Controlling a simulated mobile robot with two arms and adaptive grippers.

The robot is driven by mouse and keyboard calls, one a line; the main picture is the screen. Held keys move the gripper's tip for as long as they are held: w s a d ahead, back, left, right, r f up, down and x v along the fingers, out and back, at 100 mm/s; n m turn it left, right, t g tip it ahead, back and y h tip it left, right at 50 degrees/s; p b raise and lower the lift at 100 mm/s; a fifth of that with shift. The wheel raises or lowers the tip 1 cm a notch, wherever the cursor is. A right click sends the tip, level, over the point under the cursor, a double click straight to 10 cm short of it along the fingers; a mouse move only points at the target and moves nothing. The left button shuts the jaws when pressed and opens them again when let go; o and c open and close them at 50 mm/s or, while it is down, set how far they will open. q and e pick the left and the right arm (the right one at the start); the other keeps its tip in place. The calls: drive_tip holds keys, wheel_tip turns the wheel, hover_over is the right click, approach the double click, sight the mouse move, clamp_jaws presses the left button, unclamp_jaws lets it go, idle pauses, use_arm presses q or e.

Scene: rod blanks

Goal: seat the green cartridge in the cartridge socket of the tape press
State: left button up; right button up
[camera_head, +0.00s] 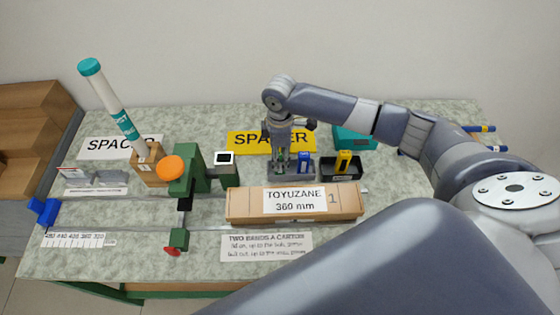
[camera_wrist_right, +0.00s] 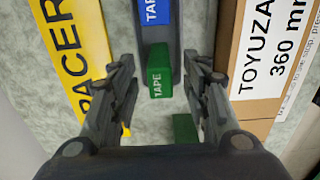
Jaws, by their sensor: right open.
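The green cartridge (camera_wrist_right: 160,72), marked TAPE, stands at one end of a grey holder (camera_wrist_right: 178,42) in the right wrist view. My right gripper (camera_wrist_right: 164,92) is open, with one finger on each side of the cartridge and gaps between. In the head view my right gripper (camera_head: 281,168) points down at the left part of the grey holder (camera_head: 304,178), partly hiding the green cartridge. A blue cartridge (camera_head: 304,161) stands to its right. I cannot pick out the tape press or its socket with certainty. My left gripper is not in view.
A long TOYUZANE carton (camera_head: 240,206) lies in front. A green device (camera_head: 190,180) with an orange knob and a box with a tall tube (camera_head: 112,105) stand left.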

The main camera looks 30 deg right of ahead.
drive_tip(key=shift+f, duration=0.65)
drive_tip(key=c, duration=0.8)
clamp_jaws()
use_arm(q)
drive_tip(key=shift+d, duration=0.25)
use_arm(e)
drive_tip(key=shift+r, duration=0.15)
